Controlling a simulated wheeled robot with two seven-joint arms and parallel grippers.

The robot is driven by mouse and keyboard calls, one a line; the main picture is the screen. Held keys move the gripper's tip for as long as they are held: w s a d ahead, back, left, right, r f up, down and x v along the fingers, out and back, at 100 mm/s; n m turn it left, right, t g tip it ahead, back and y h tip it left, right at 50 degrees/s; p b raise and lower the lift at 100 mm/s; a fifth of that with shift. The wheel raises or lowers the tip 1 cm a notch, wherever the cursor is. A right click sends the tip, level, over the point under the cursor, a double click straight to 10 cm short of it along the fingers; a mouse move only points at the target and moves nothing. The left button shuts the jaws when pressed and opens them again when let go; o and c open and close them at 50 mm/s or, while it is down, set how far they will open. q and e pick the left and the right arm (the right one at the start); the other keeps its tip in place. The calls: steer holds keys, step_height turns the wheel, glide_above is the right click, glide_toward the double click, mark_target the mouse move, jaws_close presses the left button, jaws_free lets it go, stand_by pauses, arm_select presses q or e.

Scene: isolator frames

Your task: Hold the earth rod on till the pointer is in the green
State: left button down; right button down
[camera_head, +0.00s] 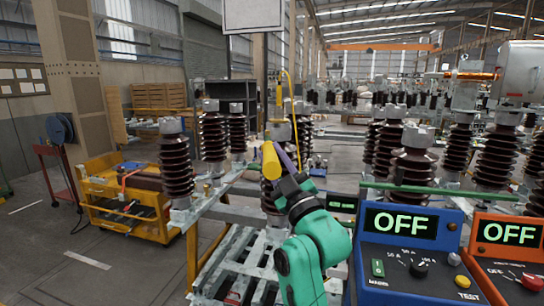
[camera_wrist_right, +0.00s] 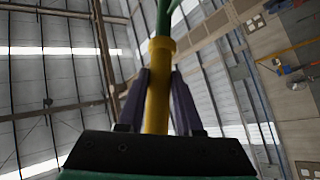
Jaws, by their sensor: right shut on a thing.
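The earth rod is a yellow rod (camera_head: 270,160). My right gripper (camera_head: 284,160) is shut on it, in front of a brown ribbed insulator column. In the right wrist view the rod (camera_wrist_right: 157,90) stands between the two dark purple fingers (camera_wrist_right: 160,100), with a green part beyond its yellow collar. In the head view a thinner yellow pole and a yellow cable rise behind the rod; I cannot tell whether they touch it. No pointer or green zone can be made out. My left gripper is not in view.
A blue test box (camera_head: 410,250) and an orange box (camera_head: 510,255), both displays reading OFF, stand at the lower right. Ribbed insulators (camera_head: 412,165) line the right. A yellow cart (camera_head: 125,205) stands left, with open floor in front.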

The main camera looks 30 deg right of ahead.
steer(key=w+d, duration=0.6)
steer(key=shift+d, duration=0.3)
steer(key=shift+w+d+b, duration=0.3)
steer(key=shift+w+d, duration=0.2)
steer(key=shift+d, duration=0.05)
stand_by(3.2)
stand_by(0.8)
steer(key=s+a, duration=0.6)
steer(key=a, duration=0.1)
steer(key=shift+s+a, duration=0.25)
steer(key=shift+d, duration=0.1)
